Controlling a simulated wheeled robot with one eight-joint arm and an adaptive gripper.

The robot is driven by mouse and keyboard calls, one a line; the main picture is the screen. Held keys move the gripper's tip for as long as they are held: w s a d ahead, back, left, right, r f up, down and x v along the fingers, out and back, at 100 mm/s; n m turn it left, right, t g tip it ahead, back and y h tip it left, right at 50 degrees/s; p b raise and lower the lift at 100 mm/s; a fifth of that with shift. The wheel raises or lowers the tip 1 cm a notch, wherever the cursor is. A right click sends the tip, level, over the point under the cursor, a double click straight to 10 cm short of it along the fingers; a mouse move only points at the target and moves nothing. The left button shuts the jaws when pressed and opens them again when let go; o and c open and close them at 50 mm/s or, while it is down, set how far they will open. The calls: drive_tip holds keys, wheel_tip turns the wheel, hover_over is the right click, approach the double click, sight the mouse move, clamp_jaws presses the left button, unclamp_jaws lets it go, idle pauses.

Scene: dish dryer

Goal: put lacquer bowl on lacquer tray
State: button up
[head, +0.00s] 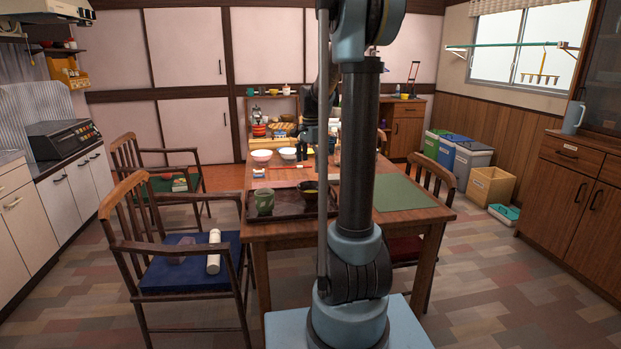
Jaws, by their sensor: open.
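The dark lacquer tray (285,208) lies on the near left part of the wooden table. A small dark bowl (309,190), which looks like the lacquer bowl, appears to sit upright on the tray's right side, partly behind my arm. A green cup (264,202) stands on the tray's left side. My gripper (307,150) is open farther back over the table, beyond the tray and apart from the dark bowl. Its fingertips are small and hard to make out.
A white bowl (262,156) and a pale bowl (288,154) stand behind the tray. A green mat (402,193) lies clear at the right. Chairs (432,190) flank the table (295,231). My upright arm hides the table's middle.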

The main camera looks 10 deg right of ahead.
drive_tip(key=s+r+n, duration=0.3)
drive_tip(key=s, duration=0.7)
drive_tip(key=s+f+n+t, duration=0.1)
drive_tip(key=s+f+n, duration=0.4)
drive_tip(key=s, duration=0.7)
drive_tip(key=s+f+n+t, duration=0.1)
drive_tip(key=s+f+n, duration=0.4)
drive_tip(key=s+f, duration=0.3)
drive_tip(key=s, duration=0.4)
drive_tip(key=shift+s+a+f+n, duration=0.15)
drive_tip(key=shift+s+a+n, duration=0.05)
drive_tip(key=shift+s+n, duration=0.2)
